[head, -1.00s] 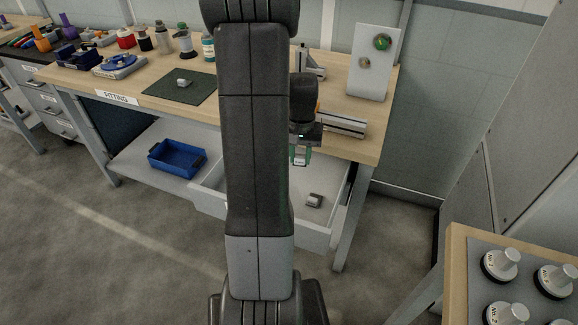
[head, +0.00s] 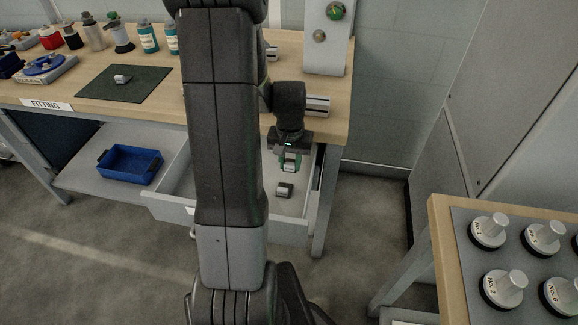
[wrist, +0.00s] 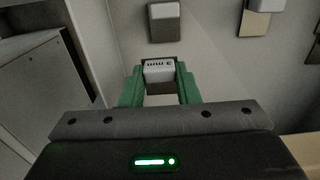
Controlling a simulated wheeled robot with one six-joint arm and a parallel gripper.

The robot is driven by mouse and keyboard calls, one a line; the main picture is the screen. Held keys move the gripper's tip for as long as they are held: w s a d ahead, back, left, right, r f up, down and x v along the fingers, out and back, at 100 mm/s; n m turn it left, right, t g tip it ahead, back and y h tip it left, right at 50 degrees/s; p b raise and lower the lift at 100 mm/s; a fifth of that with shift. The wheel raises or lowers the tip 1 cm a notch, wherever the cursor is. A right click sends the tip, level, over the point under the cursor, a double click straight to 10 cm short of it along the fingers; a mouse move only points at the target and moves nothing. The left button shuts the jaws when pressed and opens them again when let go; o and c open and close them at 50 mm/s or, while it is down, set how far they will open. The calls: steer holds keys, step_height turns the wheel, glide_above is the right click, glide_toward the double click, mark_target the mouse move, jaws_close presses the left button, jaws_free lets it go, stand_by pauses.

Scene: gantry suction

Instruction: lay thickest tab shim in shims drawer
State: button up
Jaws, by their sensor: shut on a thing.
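My gripper (head: 289,167) is shut on a small pale shim block (wrist: 159,71) with dark printed marks on its face. The shim sits between the green fingertips, clear of any surface that I can make out. The open shims drawer (head: 277,228) is under the bench's right end, and my gripper is over it. A grey block (head: 284,190) lies in the drawer, just in front of my gripper; it also shows in the wrist view (wrist: 163,23), apart from the held shim. My arm hides the drawer's middle.
The wooden bench (head: 165,106) overhangs the back of the drawer. A small block (head: 122,78) lies on a green mat (head: 110,92) on it. A blue bin (head: 130,164) stands on the shelf at left. A table (head: 440,240) with several weights stands at right.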

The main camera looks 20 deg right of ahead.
mark_target(290, 168)
steer(key=shift+f, duration=1)
steer(key=shift+f+b, duration=0.55)
steer(key=shift+f, duration=0.1)
steer(key=o, duration=1)
steer(key=shift+c, duration=0.2)
steer(key=shift+r, duration=0.15)
step_height(290, 168, up, 13)
steer(key=p, duration=0.2)
